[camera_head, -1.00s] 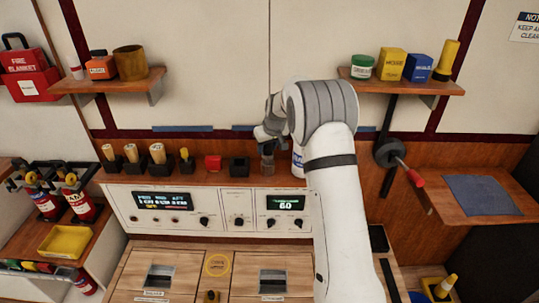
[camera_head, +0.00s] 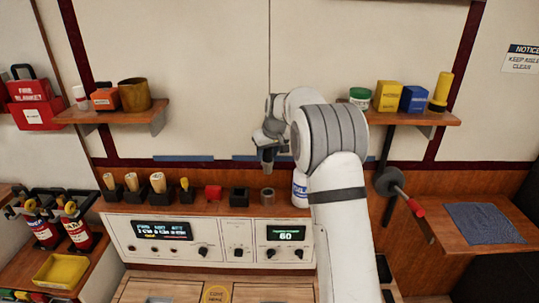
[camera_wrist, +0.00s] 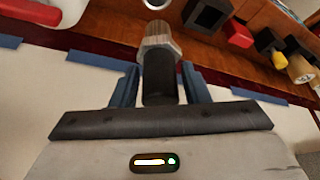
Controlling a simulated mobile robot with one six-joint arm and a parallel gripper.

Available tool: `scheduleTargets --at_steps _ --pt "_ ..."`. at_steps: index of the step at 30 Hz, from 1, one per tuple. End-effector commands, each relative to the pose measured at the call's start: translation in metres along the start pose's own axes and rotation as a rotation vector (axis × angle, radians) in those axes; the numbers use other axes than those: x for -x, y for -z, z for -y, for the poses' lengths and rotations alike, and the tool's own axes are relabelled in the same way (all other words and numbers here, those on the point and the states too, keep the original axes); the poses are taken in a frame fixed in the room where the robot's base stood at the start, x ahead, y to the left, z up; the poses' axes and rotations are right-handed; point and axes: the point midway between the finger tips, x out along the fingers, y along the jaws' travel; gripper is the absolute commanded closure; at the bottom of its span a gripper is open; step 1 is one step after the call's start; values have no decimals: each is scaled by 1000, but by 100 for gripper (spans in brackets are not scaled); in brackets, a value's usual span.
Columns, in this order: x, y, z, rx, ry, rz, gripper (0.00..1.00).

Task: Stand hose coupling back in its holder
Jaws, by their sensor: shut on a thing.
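The hose coupling has a silver hex end and a dark body. It shows between my jaws in the wrist view (camera_wrist: 157,62) and as a small dark-grey piece under my gripper in the head view (camera_head: 268,156). My gripper (camera_head: 268,138) is shut on its dark body, hex end pointing away from the palm. It hangs clear above the shelf, over a short round open-topped cup (camera_head: 267,197). A black square open-topped holder (camera_head: 239,195) stands left of the cup, seemingly empty. I cannot tell which of the two is the coupling's holder.
A red block (camera_head: 213,192) and several black holders with tan-handled pieces (camera_head: 158,184) stand further left on the shelf (camera_head: 225,207).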

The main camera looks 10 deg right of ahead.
Motion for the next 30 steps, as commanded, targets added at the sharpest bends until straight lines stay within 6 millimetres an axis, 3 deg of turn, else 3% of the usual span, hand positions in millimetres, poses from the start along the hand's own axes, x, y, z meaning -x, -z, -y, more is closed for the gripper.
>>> scheduleTargets --at_steps 16,30 --pt "28 12 0 0 0 -2 91" --pt "29 12 0 0 0 -1 91"
